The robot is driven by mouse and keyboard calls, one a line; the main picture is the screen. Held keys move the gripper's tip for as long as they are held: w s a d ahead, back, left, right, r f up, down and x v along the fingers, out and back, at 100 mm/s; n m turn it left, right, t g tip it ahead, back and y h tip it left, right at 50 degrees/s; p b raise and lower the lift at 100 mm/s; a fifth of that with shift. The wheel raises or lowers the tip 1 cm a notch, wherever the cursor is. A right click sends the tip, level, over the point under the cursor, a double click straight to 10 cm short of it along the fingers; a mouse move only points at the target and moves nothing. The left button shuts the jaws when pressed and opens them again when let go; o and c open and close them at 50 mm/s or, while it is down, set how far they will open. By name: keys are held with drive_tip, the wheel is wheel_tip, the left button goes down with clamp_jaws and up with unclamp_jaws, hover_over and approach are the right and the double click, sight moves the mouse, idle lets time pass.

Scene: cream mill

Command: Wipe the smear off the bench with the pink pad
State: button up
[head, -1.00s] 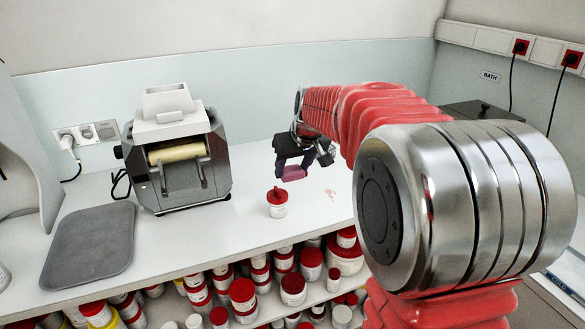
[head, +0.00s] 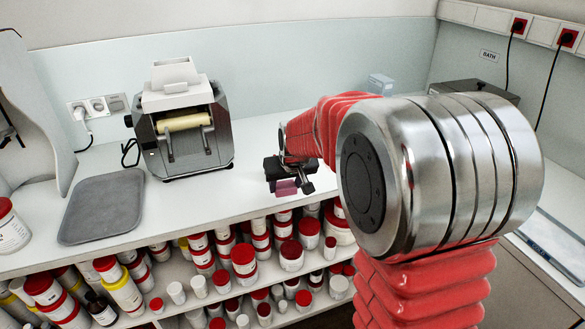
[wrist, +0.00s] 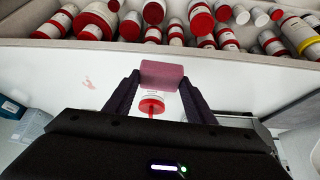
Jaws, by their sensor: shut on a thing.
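My gripper (head: 287,185) is shut on the pink pad (head: 287,188) above the bench (head: 232,192), towards its front edge. In the wrist view the pad (wrist: 162,74) sits between the two dark fingertips. The smear (wrist: 89,82) is a faint pinkish mark on the white bench, left of the fingers in the wrist view. It cannot be seen in the head view. The pad is apart from the smear.
A grey machine with a cream roller (head: 184,130) and a grey tray (head: 103,205) stand on the bench's left. Shelves below hold many red-lidded jars (head: 244,259). A pale box (head: 380,84) stands at the back. The bench between machine and gripper is clear.

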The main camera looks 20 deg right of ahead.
drive_tip(key=s+a+f+n, duration=0.1)
drive_tip(key=s+a+f, duration=0.3)
drive_tip(key=a+f, duration=0.4)
drive_tip(key=shift+s+f+y, duration=0.3)
drive_tip(key=shift+f, duration=0.1)
drive_tip(key=shift+a, duration=0.15)
